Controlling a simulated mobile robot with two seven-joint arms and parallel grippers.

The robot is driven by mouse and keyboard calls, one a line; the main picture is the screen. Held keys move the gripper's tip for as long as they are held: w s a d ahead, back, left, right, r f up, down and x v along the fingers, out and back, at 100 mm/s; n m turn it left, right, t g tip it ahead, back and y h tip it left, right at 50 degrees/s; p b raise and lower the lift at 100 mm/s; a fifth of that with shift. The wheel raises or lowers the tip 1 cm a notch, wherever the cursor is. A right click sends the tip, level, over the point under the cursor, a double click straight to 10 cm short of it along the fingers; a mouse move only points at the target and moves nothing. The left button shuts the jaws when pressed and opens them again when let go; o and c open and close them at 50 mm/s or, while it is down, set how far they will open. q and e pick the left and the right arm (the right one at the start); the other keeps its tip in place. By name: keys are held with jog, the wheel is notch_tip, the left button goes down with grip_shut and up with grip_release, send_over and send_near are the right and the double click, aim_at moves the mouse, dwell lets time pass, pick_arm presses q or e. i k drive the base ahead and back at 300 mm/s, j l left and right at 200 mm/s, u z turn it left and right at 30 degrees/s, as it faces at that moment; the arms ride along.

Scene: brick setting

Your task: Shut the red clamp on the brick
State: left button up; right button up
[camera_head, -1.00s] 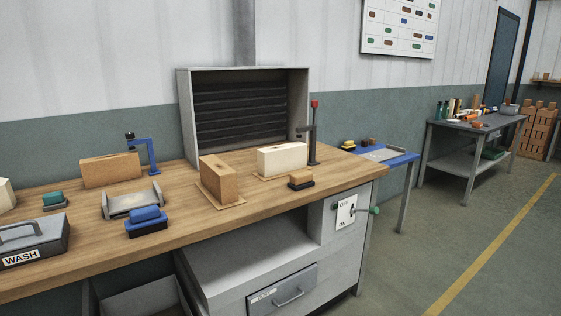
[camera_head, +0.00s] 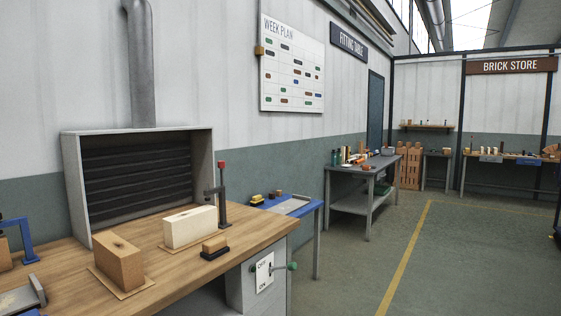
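The red-topped clamp (camera_head: 222,198) stands on the wooden bench near its right end. Its dark upright post carries a red tip, and an arm reaches left from the post toward the cream brick. The cream brick (camera_head: 189,227) lies on a thin board, just left of the clamp post. Whether the clamp's pad touches the brick cannot be told at this size. A tan brick (camera_head: 118,262) stands on another board, nearer and to the left. Neither of my grippers shows in the head view.
A small brush-like block (camera_head: 215,248) lies near the bench's front edge. A grey hood (camera_head: 70,185) stands behind the bricks. A blue side table (camera_head: 312,208) stands past the bench's right end. A green-knobbed switch lever (camera_head: 291,266) juts from the bench front. Open floor (camera_head: 455,260) lies right.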

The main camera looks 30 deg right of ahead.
aim_at(222, 164)
jog(key=i+j+z, duration=0.1)
jog(key=z, duration=0.55)
jog(key=i+j+z, duration=0.15)
jog(key=i, duration=0.35)
jog(key=i+j+z, duration=0.1)
jog(key=i, duration=0.4)
jog(key=i+j+z, duration=0.15)
jog(key=i, duration=0.35)
